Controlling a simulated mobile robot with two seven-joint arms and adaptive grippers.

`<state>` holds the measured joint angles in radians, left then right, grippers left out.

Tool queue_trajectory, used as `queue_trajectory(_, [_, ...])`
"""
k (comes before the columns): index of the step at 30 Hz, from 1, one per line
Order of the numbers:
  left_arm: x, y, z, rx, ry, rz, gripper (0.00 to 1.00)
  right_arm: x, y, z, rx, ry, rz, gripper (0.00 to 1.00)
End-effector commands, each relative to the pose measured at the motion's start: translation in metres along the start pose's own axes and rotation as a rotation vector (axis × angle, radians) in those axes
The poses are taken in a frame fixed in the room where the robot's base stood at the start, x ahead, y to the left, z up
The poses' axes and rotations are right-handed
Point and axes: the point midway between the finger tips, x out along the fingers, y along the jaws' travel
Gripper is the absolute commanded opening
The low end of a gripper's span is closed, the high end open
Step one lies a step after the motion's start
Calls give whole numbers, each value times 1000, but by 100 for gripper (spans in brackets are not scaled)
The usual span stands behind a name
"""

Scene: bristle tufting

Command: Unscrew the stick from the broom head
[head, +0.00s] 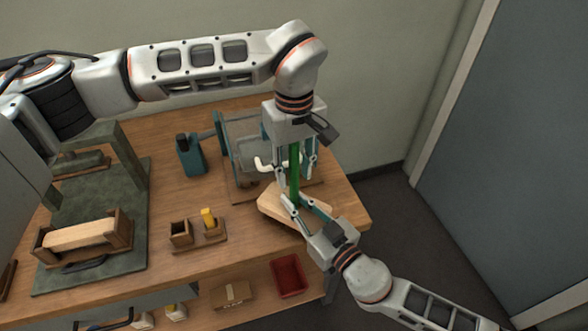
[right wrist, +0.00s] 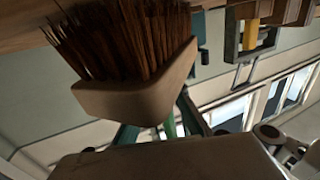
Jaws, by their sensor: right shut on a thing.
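The green stick (head: 294,175) stands upright from the wooden broom head (head: 275,202) near the table's right end. In the right wrist view the broom head (right wrist: 135,102) has dark brown bristles, and a short piece of the stick (right wrist: 170,129) shows beside it. My left gripper (head: 294,166) points down over the stick, its fingers on both sides with gaps between them and it. My right gripper (head: 296,200) comes from the lower right and is shut on the stick low down, close above the head. The joint of stick and head is partly hidden by its fingers.
A metal-framed fixture (head: 232,165) stands just behind and left of the broom. A red bin (head: 288,274) is on the lower shelf.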

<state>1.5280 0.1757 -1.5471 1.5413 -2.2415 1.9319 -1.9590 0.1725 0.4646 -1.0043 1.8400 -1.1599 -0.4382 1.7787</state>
Motion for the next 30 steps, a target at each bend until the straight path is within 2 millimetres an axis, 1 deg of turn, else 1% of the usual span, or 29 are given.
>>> queue_trajectory(2, [-4,0,0,1,2,1,32,0,-1,0,0,0,-1,0])
queue_trajectory(10, [-37,1,-1,1,4,2,32,0,-1,0,1,0,-2,0])
queue_trajectory(14, [-44,0,0,1,1,1,32,0,-1,0,1,0,-2,0])
queue_trajectory(15, [-45,0,0,2,1,1,34,0,-1,0,1,0,-2,0])
queue_trajectory(17, [-48,0,0,10,1,1,34,0,-1,0,1,0,-2,0])
queue_trajectory(20, [-60,1,-2,62,3,1,34,0,-1,0,1,1,-2,0])
queue_trajectory(27, [-107,2,-6,291,5,0,34,0,-1,0,1,1,-2,0])
queue_trajectory(30, [-120,2,-6,362,4,0,34,0,-1,0,1,1,-2,0])
